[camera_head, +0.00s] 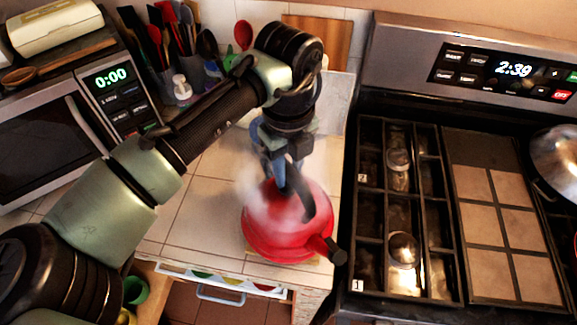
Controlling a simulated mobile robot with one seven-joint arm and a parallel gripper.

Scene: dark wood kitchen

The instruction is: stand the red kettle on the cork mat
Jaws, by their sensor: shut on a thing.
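The red kettle (268,242) is near the front edge of the tiled counter, left of the stove. Its black-tipped spout points to the lower right. White haze, like steam, covers its upper left side. My gripper (292,188) reaches down from above and is shut on the kettle's dark handle; the fingertips are partly hidden. A thin tan edge (316,260) shows just below the kettle's lower right side and may be the cork mat. The kettle hides the rest, so I cannot tell whether it rests on the mat or hangs just above it.
The stove (350,225) stands close on the right, beside the spout. A microwave (60,130) and utensils (170,50) are at the back left. A wooden board (325,38) leans at the back wall. Bare tiles (195,215) lie left of the kettle.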

